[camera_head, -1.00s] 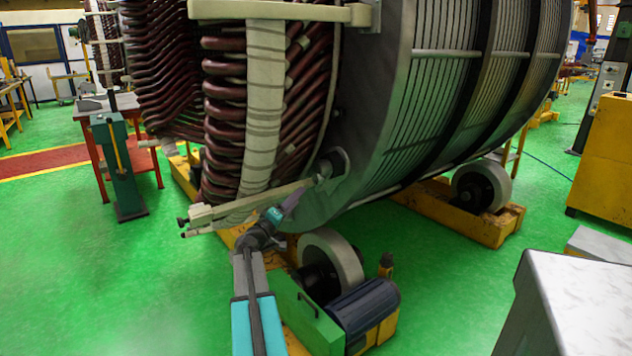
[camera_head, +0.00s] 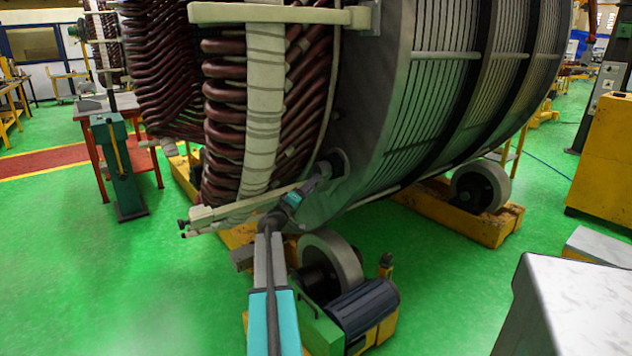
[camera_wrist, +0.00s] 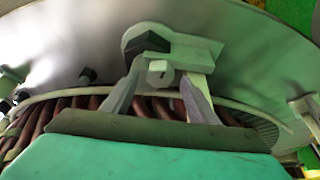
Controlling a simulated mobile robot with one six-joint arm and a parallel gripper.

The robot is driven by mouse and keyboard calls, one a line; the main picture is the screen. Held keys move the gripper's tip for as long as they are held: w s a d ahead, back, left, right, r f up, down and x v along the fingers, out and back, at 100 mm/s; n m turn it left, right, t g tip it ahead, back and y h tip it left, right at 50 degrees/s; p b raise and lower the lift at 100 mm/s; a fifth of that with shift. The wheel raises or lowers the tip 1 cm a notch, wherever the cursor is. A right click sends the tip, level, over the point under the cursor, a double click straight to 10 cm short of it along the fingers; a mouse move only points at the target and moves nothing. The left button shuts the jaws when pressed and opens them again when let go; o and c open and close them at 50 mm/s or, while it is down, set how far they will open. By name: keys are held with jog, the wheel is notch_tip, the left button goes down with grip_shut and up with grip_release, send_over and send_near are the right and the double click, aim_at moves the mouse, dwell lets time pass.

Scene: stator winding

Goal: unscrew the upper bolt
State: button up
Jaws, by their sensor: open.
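In the wrist view, a pale bolt head (camera_wrist: 157,68) sits on a grey bracket (camera_wrist: 205,50) that is fixed to the stator's metal end plate. My gripper (camera_wrist: 163,78) is open, with one finger on each side of this bolt head; I cannot tell whether they touch it. A dark part (camera_wrist: 148,42) lies just beyond it in the bracket. Whether this pale head is the upper bolt, I cannot tell. In the head view, my gripper (camera_head: 322,174) is small and close to the end plate (camera_head: 365,120), at the inner end of the lower pale beam (camera_head: 245,205); the bolt there is hidden.
Dark red coils (camera_head: 225,110) stand left of the end plate. Other dark bolts (camera_wrist: 87,75) show left in the wrist view. A roller wheel (camera_head: 335,255) and a dark blue motor (camera_head: 362,305) stand low beside my arm. Green floor is free at the lower left.

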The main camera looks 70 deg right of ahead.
aim_at(316, 185)
jog(key=shift+x, duration=1.8)
jog(key=c, duration=1.1)
